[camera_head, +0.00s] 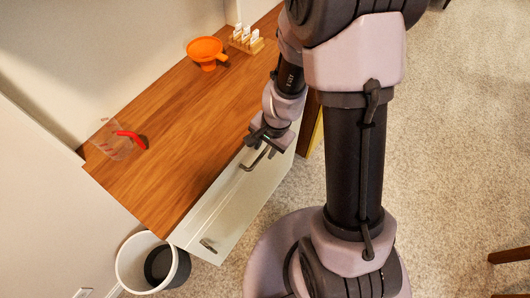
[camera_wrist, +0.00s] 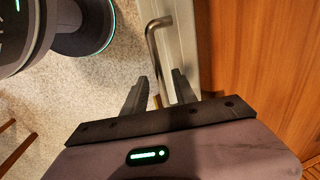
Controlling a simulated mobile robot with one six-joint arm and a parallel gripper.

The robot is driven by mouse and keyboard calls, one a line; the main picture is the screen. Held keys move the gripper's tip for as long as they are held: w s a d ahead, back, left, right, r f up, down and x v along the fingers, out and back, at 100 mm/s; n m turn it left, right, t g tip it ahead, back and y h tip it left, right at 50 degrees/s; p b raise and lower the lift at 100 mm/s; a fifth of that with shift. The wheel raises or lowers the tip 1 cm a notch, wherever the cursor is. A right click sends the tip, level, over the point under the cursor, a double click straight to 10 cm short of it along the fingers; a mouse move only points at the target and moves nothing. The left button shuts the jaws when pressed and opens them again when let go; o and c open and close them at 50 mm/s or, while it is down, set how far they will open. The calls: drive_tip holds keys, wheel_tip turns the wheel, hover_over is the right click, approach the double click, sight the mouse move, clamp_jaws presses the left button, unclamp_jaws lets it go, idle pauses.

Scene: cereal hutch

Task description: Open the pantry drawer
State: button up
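The white front (camera_head: 228,208) below the wooden top carries a metal bar handle (camera_head: 252,163) near its far end. A second handle (camera_head: 208,246) sits near the front's lower-left end. I see no gap that shows the drawer pulled out. My gripper (camera_head: 264,146) is by the far handle, at the edge of the top. In the wrist view, the handle (camera_wrist: 152,45) runs down toward the space between the fingertips of my gripper (camera_wrist: 160,76). The fingers are apart. Whether they touch the handle, I cannot tell.
The wooden top (camera_head: 170,140) bears an orange funnel-like item (camera_head: 205,50), a small rack (camera_head: 246,39) and a clear item with a red handle (camera_head: 128,138). A white bin (camera_head: 134,262) stands at the lower left. Carpeted floor (camera_head: 465,130) is open at right.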

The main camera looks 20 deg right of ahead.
drive_tip(key=shift+f, duration=0.3)
drive_tip(key=shift+w, duration=0.1)
clamp_jaws()
idle(1.2)
